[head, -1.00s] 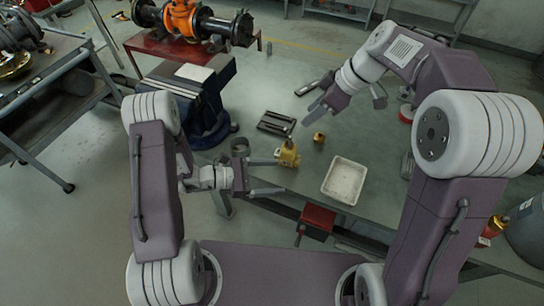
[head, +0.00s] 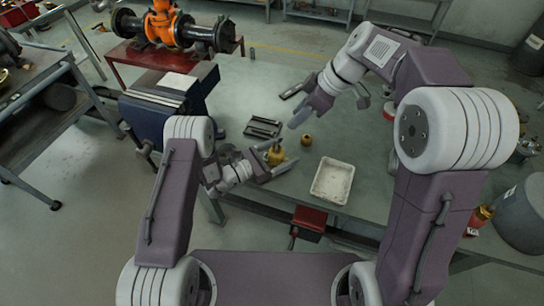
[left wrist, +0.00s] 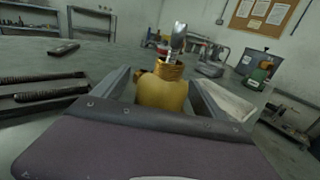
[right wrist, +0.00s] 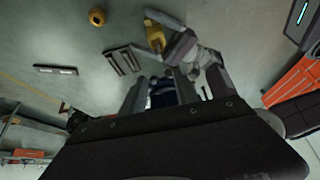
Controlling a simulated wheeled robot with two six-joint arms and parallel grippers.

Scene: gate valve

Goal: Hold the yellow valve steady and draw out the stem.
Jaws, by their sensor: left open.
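The yellow valve (head: 277,156) stands upright on the grey workbench. In the left wrist view the valve (left wrist: 162,92) has a ribbed brass-coloured collar, and a silver stem (left wrist: 178,40) rises from its top. My left gripper (head: 285,152) is open, with one finger on each side of the valve body; I cannot tell whether either finger touches it. My right gripper (head: 299,104) is open and empty above the bench, behind the valve. In the right wrist view the valve (right wrist: 155,36) lies beyond the fingertips, at the top.
A small round yellow part (head: 307,139) lies right of the valve. A white tray (head: 315,190) is at the front right. A dark slotted block (head: 263,127) and a dark bar (head: 293,90) lie behind. A blue vise (head: 150,118) stands at the left.

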